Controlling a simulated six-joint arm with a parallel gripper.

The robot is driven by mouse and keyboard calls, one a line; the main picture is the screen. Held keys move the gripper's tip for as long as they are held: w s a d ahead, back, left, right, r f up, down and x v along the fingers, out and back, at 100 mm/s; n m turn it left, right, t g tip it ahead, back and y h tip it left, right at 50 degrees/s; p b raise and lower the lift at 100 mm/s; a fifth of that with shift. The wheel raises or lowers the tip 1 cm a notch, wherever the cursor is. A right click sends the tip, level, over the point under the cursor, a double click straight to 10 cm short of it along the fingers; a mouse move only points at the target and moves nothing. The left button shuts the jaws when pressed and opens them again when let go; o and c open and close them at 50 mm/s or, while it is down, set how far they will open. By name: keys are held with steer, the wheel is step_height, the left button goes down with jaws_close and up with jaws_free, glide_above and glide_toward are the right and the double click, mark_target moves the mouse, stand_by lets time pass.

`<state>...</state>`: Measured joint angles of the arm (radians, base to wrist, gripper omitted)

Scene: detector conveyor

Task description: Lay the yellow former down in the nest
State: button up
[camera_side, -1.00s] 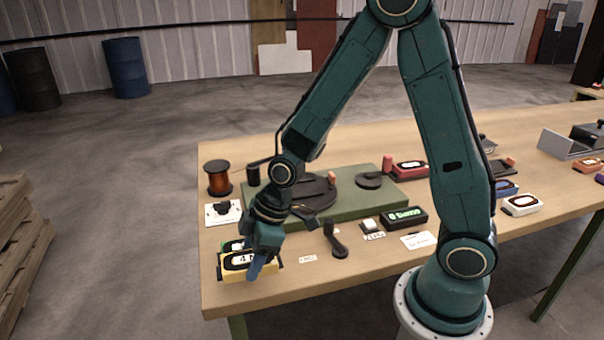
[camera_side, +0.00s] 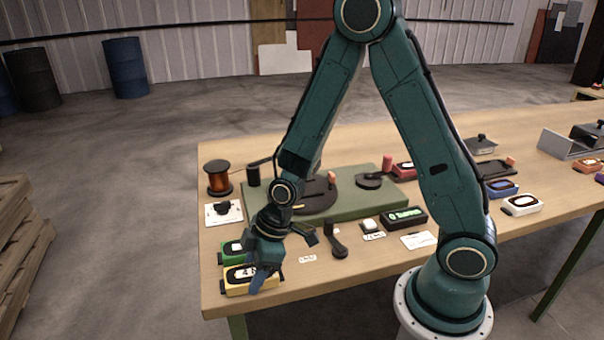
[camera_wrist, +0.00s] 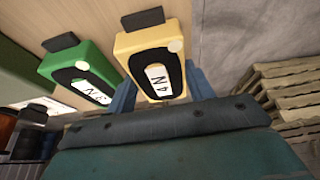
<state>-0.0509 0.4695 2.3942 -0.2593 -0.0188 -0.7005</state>
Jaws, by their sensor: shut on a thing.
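The yellow former (camera_side: 236,289) is a block with a black oval ring, a white "4 N" label and dark end tabs. It is at the table's front left corner in the side view. My gripper (camera_side: 257,281) is shut on it from above. In the wrist view the yellow former (camera_wrist: 150,42) sits between my blue fingers, one on each side. Whether its underside touches the tabletop I cannot tell. I cannot make out for sure which thing is the nest; a green fixture plate (camera_side: 345,208) with dark round parts stands behind my gripper.
A similar green block (camera_side: 231,247) lies just behind the yellow one; it also shows in the wrist view (camera_wrist: 90,62). A copper wire spool (camera_side: 219,178), a black lever (camera_side: 337,243) and a display box (camera_side: 404,217) stand around. The front edge right of the yellow former is clear.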

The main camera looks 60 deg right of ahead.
steer(key=shift+f, duration=0.2)
steer(key=o, duration=1)
steer(key=shift+o, duration=0.2)
steer(key=shift+r, duration=0.2)
steer(key=shift+r, duration=0.2)
steer(key=v, duration=1.3)
steer(key=shift+r, duration=0.3)
steer(key=shift+s, duration=0.15)
